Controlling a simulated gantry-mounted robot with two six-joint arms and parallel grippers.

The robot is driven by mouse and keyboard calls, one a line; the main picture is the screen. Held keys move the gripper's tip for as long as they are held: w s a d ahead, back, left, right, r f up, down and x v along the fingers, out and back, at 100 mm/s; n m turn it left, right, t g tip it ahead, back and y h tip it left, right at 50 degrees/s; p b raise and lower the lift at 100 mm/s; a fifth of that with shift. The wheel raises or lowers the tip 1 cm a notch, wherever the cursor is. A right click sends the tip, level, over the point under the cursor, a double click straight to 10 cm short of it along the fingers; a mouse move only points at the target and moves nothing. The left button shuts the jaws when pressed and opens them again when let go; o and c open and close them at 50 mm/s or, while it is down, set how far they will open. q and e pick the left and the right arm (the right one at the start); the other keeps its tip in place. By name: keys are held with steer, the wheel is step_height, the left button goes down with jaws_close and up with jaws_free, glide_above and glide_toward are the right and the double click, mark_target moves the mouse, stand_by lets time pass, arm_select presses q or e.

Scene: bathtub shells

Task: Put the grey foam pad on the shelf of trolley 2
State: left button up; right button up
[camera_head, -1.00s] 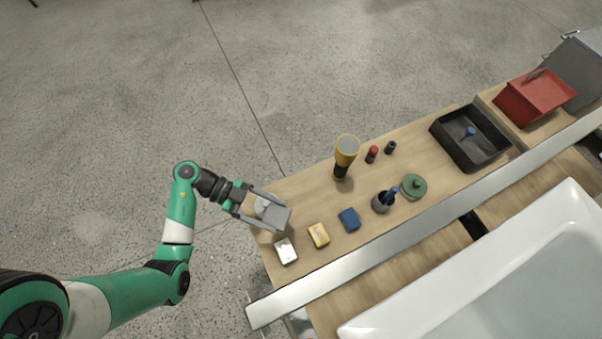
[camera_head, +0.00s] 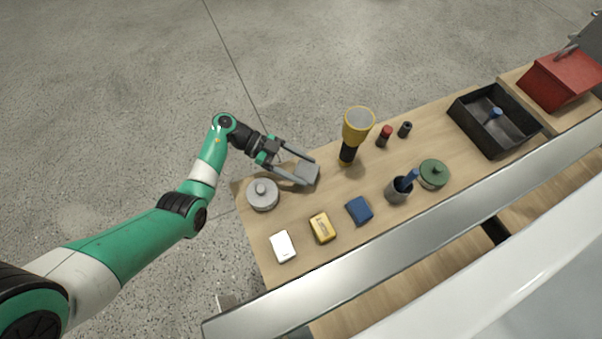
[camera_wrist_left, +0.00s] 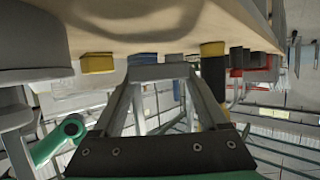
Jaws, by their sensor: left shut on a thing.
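My left gripper (camera_head: 304,168) is shut on the grey foam pad (camera_head: 308,174), a small grey block at its fingertips. The gripper is over the back left part of the wooden top (camera_head: 330,196), between a grey lidded pot and a yellow and black torch. In the left wrist view, the pad (camera_wrist_left: 158,72) shows between the two fingers, with the wooden top (camera_wrist_left: 150,25) across the upper part of the picture. The gap between pad and wood is hard to judge. No trolley 2 can be made out for certain. My right gripper is not in view.
The grey lidded pot (camera_head: 262,195) and torch (camera_head: 353,138) stand either side of the gripper. A white block (camera_head: 283,246), yellow block (camera_head: 321,228), blue block (camera_head: 359,210), grey cup (camera_head: 397,191) and green lidded pot (camera_head: 433,174) line the front. A black tray (camera_head: 483,141) and red bin (camera_head: 562,80) lie right.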

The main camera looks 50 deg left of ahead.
mark_target(301, 173)
arm_select(q)
step_height(301, 173, down, 3)
steer(key=shift+f+b, duration=0.15)
steer(key=shift+b, duration=0.85)
steer(key=shift+s+r, duration=0.1)
steer(key=shift+r, duration=0.1)
steer(key=shift+f, duration=0.15)
steer(key=o, duration=1.2)
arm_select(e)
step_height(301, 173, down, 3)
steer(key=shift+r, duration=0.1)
